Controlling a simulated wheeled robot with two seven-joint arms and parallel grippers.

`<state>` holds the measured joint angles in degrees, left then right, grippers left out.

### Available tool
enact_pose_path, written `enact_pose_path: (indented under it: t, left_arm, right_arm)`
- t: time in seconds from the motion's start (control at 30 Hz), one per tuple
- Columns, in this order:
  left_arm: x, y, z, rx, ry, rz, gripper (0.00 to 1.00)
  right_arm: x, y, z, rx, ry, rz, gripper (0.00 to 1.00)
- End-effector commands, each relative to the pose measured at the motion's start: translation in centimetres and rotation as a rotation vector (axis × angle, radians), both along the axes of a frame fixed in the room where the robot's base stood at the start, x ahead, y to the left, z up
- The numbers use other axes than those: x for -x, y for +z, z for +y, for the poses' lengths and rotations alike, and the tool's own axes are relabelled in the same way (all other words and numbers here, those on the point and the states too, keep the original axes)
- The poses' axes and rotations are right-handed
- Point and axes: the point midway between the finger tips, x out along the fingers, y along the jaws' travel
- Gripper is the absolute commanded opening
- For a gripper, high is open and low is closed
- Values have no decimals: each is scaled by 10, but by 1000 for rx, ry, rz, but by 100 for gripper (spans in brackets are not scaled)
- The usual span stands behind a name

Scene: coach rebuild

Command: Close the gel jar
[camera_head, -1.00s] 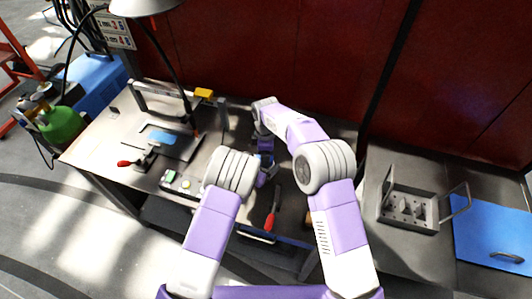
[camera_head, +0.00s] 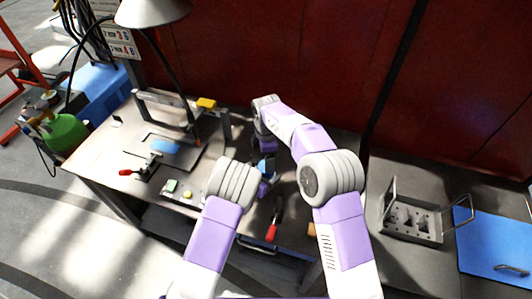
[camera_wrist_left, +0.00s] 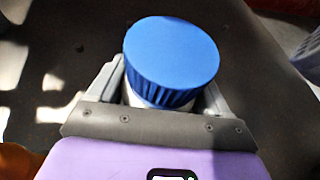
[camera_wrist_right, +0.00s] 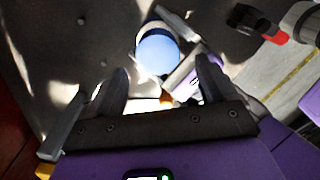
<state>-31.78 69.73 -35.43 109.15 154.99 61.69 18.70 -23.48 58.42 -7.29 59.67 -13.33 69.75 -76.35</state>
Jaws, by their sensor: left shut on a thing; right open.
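The gel jar is a white jar body (camera_wrist_left: 133,98) under a wide, ribbed blue lid (camera_wrist_left: 172,52). The lid sits on top of the body; I cannot tell how tightly. My left gripper (camera_wrist_left: 165,95) is shut around the white body below the lid. In the right wrist view the jar's round blue top (camera_wrist_right: 158,54) shows beyond my right gripper (camera_wrist_right: 163,85), which is open and empty, with the jar ahead of and apart from its fingertips. In the head view the blue lid (camera_head: 266,166) shows small between my arms, and the fingertips are hard to make out.
The workbench (camera_head: 100,160) holds a blue pad (camera_head: 165,146), a lamp (camera_head: 152,12) and a red-handled tool (camera_head: 272,232) close to my arms. Another red-handled tool (camera_head: 126,172) lies at the left. A metal rack (camera_head: 411,222) and blue panel (camera_head: 495,240) stand at the right.

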Motion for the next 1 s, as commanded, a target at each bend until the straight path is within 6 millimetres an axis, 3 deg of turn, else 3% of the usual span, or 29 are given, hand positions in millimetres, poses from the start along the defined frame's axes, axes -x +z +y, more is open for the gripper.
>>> enact_pose_path:
  t: [0.2,0.4,0.6,1.0]
  left_arm:
    - [1,0,-2,1,-4,0,0]
    - [0,1,-2,2,-5,-1,0]
    - [0,1,-2,3,-4,-3,0]
    - [0,2,-2,4,-4,-5,0]
  right_arm:
    - [-2,12,2,-2,358,-4,84]
    - [-2,20,3,-3,591,-5,84]
    - [-2,22,3,-3,671,-6,84]
    - [-2,16,3,-3,671,-3,84]
